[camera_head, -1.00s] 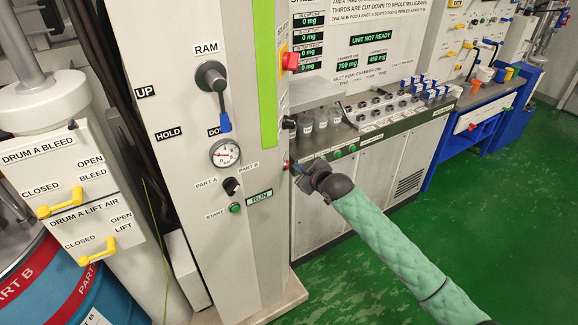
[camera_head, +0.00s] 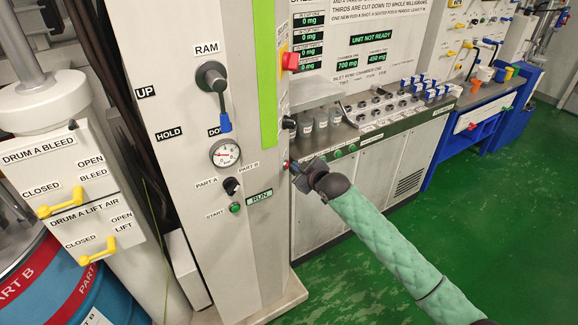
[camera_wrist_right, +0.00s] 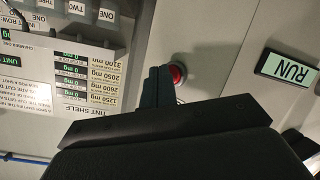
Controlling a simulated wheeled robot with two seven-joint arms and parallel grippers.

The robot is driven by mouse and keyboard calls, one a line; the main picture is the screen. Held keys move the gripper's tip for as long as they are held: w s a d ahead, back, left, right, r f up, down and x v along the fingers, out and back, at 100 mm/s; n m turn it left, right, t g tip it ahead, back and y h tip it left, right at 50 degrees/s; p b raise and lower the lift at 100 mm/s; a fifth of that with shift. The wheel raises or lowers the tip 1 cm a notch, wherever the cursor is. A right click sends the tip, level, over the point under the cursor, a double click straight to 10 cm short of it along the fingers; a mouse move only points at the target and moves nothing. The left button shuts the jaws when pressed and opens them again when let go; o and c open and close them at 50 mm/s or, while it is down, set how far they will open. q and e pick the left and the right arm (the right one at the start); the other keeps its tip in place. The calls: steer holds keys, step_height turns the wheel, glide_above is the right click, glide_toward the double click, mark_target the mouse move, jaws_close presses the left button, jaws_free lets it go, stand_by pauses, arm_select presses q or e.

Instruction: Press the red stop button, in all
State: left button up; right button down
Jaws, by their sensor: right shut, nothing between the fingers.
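A round red button (camera_wrist_right: 177,73) in a pale collar sits on the grey panel in the right wrist view, near the RUN label. In the head view only a small red bit of it (camera_head: 286,165) shows at the column's right edge, beside my gripper. My right gripper (camera_head: 295,168) is shut and empty, its fingertips at the button. In the right wrist view the dark fingers (camera_wrist_right: 158,86) reach up next to the button and overlap its left side. I cannot tell whether they touch it. My left gripper is not in view.
A larger red knob (camera_head: 291,61) sticks out higher on the column's side. The column front carries a RAM lever (camera_head: 214,84), a gauge (camera_head: 225,153), a selector (camera_head: 231,186) and a green start button (camera_head: 235,208). A bench with jars (camera_head: 321,118) stands behind. Green floor is open at right.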

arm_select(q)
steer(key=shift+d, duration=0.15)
arm_select(e)
steer(key=shift+a, duration=0.1)
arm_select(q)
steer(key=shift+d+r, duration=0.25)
arm_select(e)
steer(key=shift+s+d, duration=0.1)
steer(key=shift+d, duration=0.6)
arm_select(q)
steer(key=shift+p, duration=0.3)
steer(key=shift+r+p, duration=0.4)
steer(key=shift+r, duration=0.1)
arm_select(e)
steer(key=d, duration=0.5)
steer(key=shift+s, duration=0.4)
